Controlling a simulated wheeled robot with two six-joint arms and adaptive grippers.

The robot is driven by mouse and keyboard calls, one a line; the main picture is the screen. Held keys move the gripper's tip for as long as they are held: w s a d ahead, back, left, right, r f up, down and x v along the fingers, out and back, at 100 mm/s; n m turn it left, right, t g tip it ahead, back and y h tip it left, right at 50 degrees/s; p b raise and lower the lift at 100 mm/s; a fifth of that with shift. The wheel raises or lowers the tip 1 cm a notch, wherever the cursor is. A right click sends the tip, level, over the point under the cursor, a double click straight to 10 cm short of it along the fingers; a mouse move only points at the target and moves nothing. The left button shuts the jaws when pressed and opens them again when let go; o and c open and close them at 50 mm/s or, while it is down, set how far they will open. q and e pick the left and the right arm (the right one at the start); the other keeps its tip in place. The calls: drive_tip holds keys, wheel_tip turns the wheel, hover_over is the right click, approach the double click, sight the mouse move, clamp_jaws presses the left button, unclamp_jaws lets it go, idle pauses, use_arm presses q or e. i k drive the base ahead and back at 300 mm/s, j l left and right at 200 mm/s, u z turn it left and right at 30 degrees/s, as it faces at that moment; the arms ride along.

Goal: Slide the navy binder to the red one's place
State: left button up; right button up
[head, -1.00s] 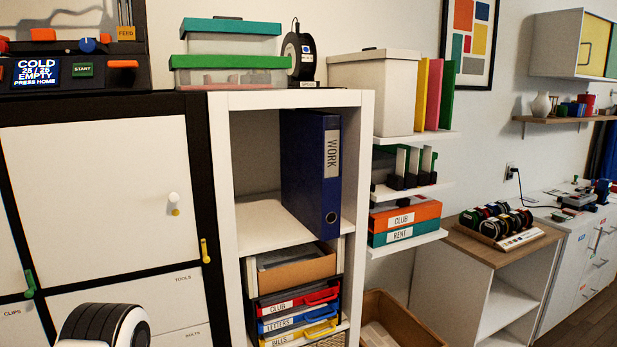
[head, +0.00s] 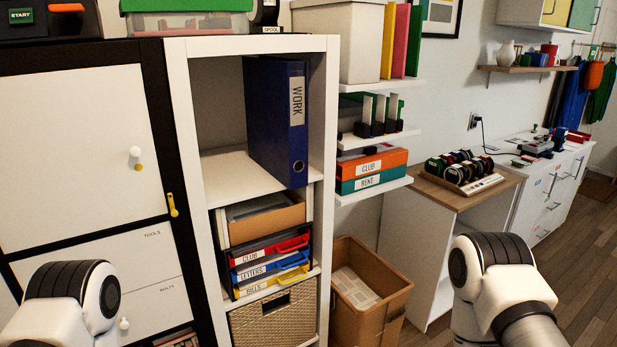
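The navy binder (head: 268,115), labelled WORK, stands upright in the upper open compartment of the white shelf (head: 184,110), against its right side. The compartment floor to its left is bare. No red binder shows in this view. My two arms show at the lower left and lower right, but only their white and black links; both grippers are out of view. Nothing touches the binder.
Below are a brown tray (head: 270,222) and red CLUB, blue LETTERS and yellow BILLS drawers, then a wicker basket (head: 275,318). Small wall shelves hold an orange CLUB box (head: 372,161) and teal RENT box. A cardboard box (head: 385,290) stands on the floor.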

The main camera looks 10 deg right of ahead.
sight(276, 89)
drive_tip(key=i+l, duration=0.15)
drive_tip(key=l, duration=0.25)
drive_tip(key=i+l+u, duration=0.1)
drive_tip(key=l, duration=0.3)
drive_tip(key=i+l, duration=0.25)
drive_tip(key=l, duration=0.2)
drive_tip(key=i+l+u, duration=0.15)
drive_tip(key=l, duration=0.25)
drive_tip(key=i+l, duration=0.15)
drive_tip(key=l, duration=0.3)
drive_tip(key=i+l+u, duration=0.1)
drive_tip(key=l, duration=0.35)
drive_tip(key=i+l, duration=0.1)
drive_tip(key=l, duration=0.35)
drive_tip(key=i+u, duration=0.05)
